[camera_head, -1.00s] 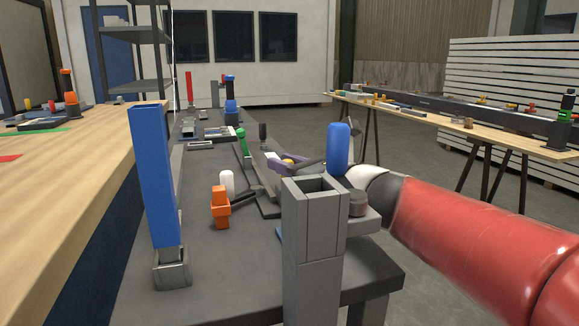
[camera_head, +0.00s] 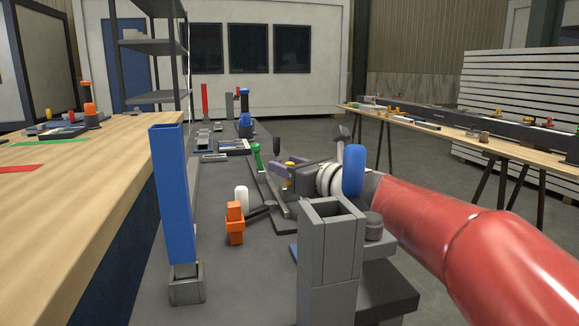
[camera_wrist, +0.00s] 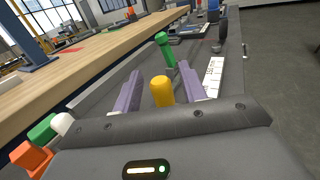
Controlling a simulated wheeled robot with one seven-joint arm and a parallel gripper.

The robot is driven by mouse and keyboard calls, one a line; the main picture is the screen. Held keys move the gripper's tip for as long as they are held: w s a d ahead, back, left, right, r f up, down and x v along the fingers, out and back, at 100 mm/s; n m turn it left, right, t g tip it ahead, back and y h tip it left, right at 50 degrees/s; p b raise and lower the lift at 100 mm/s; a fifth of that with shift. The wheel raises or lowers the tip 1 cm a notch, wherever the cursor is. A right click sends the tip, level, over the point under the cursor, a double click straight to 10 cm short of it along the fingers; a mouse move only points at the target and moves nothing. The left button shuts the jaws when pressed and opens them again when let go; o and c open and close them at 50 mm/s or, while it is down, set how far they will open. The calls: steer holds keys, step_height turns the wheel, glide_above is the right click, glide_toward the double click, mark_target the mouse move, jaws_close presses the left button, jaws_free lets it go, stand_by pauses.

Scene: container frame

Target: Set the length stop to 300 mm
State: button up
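My gripper (camera_wrist: 160,76) shows in the wrist view as two purple fingers, spread apart. A yellow rounded knob (camera_wrist: 162,92) stands between them, with gaps on both sides. It also shows in the head view (camera_head: 288,191), close to my gripper (camera_head: 281,176). A white strip with dark marks (camera_wrist: 214,77), which looks like a scale, lies just right of the right finger; its numbers are too small to read. A green-topped handle (camera_wrist: 165,50) stands beyond the yellow knob. I cannot tell for sure which part is the length stop.
In the head view, an orange clamp-like part (camera_head: 235,224) and a white knob (camera_head: 241,197) stand left of my gripper. A wooden bench (camera_head: 95,165) runs along the left.

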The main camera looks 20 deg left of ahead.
steer(key=b+v, duration=0.1)
steer(key=v, duration=0.6)
steer(key=shift+s+d, duration=0.2)
steer(key=shift+d, duration=0.15)
